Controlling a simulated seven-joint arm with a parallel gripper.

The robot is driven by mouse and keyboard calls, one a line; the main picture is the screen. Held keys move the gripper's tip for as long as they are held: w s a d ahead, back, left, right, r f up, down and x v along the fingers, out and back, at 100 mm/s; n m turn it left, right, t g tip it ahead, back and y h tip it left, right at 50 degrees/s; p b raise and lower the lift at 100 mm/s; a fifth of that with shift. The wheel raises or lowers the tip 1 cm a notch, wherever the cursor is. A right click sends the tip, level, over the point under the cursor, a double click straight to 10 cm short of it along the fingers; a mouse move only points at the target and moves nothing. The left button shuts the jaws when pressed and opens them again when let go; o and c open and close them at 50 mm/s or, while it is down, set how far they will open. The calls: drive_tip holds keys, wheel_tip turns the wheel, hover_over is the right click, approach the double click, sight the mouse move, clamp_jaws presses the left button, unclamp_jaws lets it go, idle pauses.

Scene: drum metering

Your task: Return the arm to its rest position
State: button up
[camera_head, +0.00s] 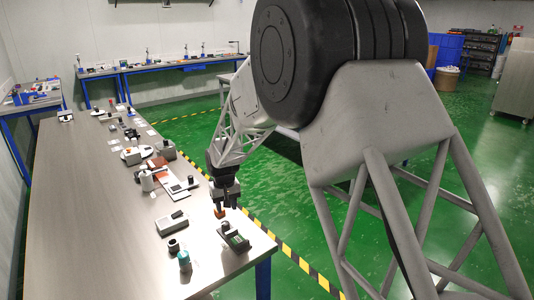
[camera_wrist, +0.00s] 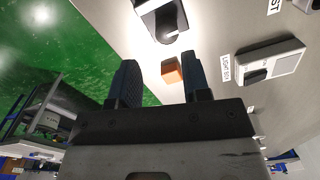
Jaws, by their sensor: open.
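My gripper (camera_head: 222,206) is above the right edge of the long metal table (camera_head: 110,215) in the head view. In the wrist view my gripper (camera_wrist: 158,85) shows two dark fingers spread apart with nothing held between them. A small orange-brown block (camera_wrist: 171,71) shows beyond the gap between the fingertips. The same block (camera_head: 220,214) shows just under the gripper in the head view. I cannot tell whether it touches a finger, but the fingers are not closed on it.
Several instruments line the table farther back. Green floor (camera_head: 310,235) lies beyond the table's right edge.

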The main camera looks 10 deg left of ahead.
drive_tip(key=s+d+r+m, duration=0.1)
drive_tip(key=s+d+r, duration=0.45)
drive_tip(key=d, duration=0.35)
drive_tip(key=s+d+r+m+t, duration=0.1)
drive_tip(key=s+d+r, duration=0.4)
drive_tip(key=d+r, duration=0.3)
drive_tip(key=s+d+r+m, duration=0.1)
drive_tip(key=s+d+r, duration=0.4)
drive_tip(key=d, duration=0.5)
drive_tip(key=s+d+m, duration=0.1)
drive_tip(key=s+d, duration=0.4)
drive_tip(key=s, duration=0.3)
drive_tip(key=s+d+m+t, duration=0.1)
drive_tip(key=s+d, duration=0.4)
drive_tip(key=s, duration=0.4)
drive_tip(key=s+d+r+m, duration=0.1)
drive_tip(key=s+d, duration=0.4)
drive_tip(key=s, duration=0.4)
drive_tip(key=shift+s+t, duration=0.2)
drive_tip(key=shift+t, duration=0.1)
